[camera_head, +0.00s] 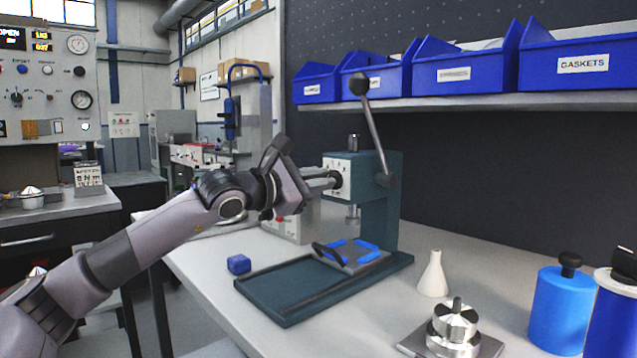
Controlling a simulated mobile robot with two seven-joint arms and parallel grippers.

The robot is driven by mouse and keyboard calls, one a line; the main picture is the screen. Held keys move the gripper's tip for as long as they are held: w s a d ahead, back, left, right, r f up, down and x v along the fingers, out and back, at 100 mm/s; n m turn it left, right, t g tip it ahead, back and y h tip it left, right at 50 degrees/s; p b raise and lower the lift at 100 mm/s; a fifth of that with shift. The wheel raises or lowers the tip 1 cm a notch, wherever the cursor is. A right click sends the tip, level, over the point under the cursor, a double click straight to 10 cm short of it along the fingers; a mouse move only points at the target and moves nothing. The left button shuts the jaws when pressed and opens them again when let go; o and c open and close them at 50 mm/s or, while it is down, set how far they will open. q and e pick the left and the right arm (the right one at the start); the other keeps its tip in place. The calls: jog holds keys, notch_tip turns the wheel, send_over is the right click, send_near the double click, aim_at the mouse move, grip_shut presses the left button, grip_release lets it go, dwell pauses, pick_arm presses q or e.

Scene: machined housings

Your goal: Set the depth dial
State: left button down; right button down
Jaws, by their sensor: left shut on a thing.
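The arbor press (368,220) stands on the bench, dark teal with a pale front plate on its head. The depth dial (337,179) is a small dark round knob on that plate. My left gripper (328,180) reaches in from the left and is shut on the depth dial. Its fingers and wrist hide part of the dial and plate, so I cannot read its setting. My right gripper is not in view.
The press's long lever (373,130) rises above its head. A fixture with blue pads (350,255) sits on the press base. A blue block (239,264), white funnel (433,275), metal housing (455,325) and blue canister (560,305) stand around. Blue bins (465,65) line the shelf.

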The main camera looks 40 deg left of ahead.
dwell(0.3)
pick_arm(q)
jog(key=c, duration=1.1)
grip_release()
jog(key=shift+c, duration=0.2)
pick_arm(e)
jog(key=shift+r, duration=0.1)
